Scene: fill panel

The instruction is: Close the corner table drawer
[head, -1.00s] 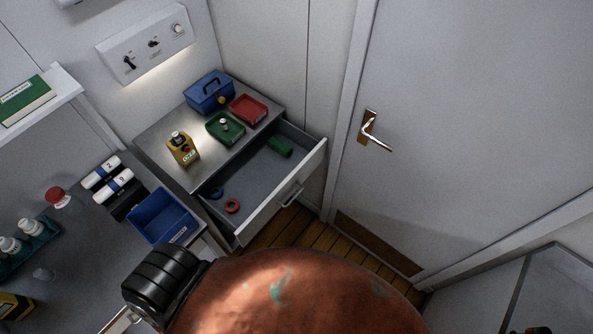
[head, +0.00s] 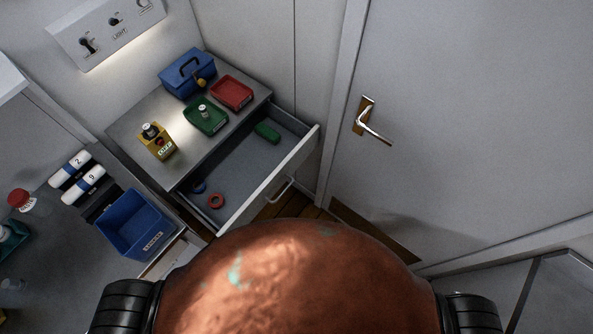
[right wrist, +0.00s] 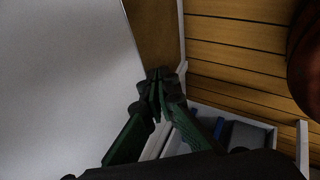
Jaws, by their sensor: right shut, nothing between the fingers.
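The corner table (head: 125,128) has a grey metal top, and its drawer (head: 282,176) stands pulled well open toward me. The drawer has a pale front with a bar handle (head: 281,189). A green item (head: 267,133), a red ring (head: 216,201) and a blue ring (head: 199,187) lie inside. My right gripper (right wrist: 157,88) shows only in the right wrist view, its green fingers shut together and empty. The open drawer also shows there (right wrist: 271,127), beyond and right of the fingers; contact cannot be told. My left gripper is in neither view.
On the table top stand a blue toolbox (head: 187,75), a red tray (head: 232,93), a green tray (head: 206,116) and a yellow device (head: 158,143). A blue bin (head: 135,224) sits on the left counter. A door (head: 460,110) is at right, above wooden floor (right wrist: 235,60).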

